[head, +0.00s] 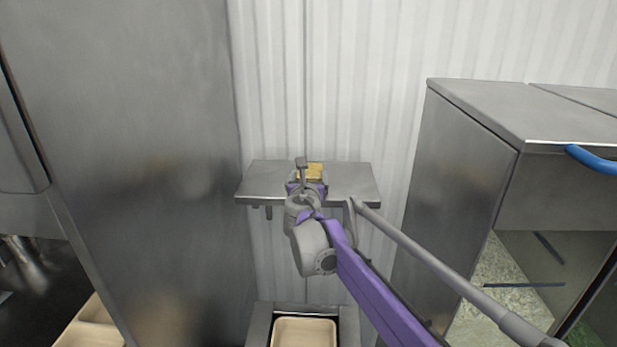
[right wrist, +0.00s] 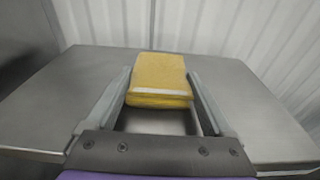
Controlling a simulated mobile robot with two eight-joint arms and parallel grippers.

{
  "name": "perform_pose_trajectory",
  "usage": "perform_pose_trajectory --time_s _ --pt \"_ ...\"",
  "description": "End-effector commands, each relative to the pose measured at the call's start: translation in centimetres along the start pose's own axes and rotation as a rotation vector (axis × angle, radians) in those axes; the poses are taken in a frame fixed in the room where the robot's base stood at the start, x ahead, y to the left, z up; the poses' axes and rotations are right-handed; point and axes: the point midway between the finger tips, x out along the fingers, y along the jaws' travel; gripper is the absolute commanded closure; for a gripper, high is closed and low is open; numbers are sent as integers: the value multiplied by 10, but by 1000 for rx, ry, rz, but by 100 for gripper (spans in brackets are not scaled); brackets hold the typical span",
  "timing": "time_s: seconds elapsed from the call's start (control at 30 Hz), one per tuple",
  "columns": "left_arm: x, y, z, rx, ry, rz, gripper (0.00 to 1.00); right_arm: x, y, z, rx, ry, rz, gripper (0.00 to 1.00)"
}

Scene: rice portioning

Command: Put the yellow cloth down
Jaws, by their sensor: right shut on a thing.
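The yellow cloth (right wrist: 158,78) is a folded block with a pale stripe near its front edge. It is between the fingers of my right gripper (right wrist: 160,88), which is shut on it. In the right wrist view the cloth is over the small metal shelf (right wrist: 52,92); I cannot tell whether its underside touches the surface. In the head view the cloth (head: 315,170) shows just beyond my right gripper (head: 308,178), above the shelf (head: 352,182) on the wall. My wrist hides part of the cloth there. My left gripper is out of view.
The shelf is bare to both sides of the cloth. A tall metal cabinet (head: 150,150) stands at the left and a metal unit with a blue handle (head: 592,160) at the right. A beige tray (head: 304,333) is below the shelf. A corrugated wall (head: 350,80) is behind.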

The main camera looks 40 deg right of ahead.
Motion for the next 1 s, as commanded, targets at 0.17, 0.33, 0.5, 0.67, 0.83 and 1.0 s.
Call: perform_pose_trajectory --time_s 0.17,0.33,0.5,0.67,0.83,1.0 --pt "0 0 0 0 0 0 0 0 0 0 0 0 0 67" --pt "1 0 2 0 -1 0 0 1 0 -3 0 0 0 4" --pt "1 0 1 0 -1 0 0 1 0 -2 0 0 0 0" --pt "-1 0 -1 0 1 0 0 0 0 2 1 -1 0 0" --pt "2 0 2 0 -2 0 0 -22 1 0 0 1 2 0" --pt "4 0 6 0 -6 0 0 -59 1 0 0 1 3 0"
